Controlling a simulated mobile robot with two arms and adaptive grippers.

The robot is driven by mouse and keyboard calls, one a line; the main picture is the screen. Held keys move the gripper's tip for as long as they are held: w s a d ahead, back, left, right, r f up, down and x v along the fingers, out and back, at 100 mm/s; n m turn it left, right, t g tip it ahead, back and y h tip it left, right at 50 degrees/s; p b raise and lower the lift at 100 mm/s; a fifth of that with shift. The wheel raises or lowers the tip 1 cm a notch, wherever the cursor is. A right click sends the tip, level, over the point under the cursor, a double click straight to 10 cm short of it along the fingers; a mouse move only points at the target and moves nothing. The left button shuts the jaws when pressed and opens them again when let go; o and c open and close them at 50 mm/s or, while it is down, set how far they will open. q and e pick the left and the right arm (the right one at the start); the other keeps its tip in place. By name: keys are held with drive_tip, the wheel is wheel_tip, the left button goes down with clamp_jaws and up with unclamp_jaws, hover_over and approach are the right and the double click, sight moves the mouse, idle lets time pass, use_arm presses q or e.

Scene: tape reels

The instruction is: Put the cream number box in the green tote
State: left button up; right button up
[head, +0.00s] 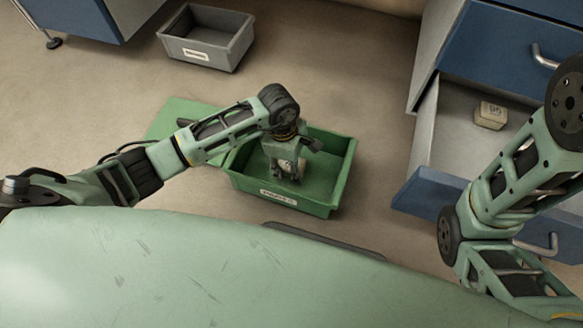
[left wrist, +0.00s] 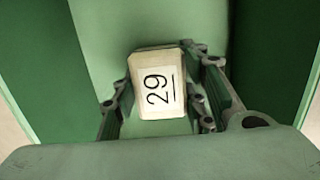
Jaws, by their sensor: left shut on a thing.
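The cream number box (left wrist: 157,85) shows a white label reading 29 in the left wrist view. My left gripper (left wrist: 158,103) is shut on it, with a finger on each side. In the head view the gripper (head: 287,170) points down inside the green tote (head: 318,203) and largely hides the box. The box is within the tote walls; I cannot tell whether it touches the floor. My right arm is at the right in the head view, but its gripper is out of view.
A second pale box with a number (head: 490,115) lies in the open blue drawer (head: 430,195) at the right. A grey bin (head: 207,52) stands on the floor at the back. A green flap or panel (head: 170,118) lies left of the tote. Bare floor lies between tote and drawer.

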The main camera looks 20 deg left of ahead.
use_arm(q)
drive_tip(key=shift+f, duration=0.1)
drive_tip(key=shift+f, duration=0.1)
drive_tip(key=o, duration=1.2)
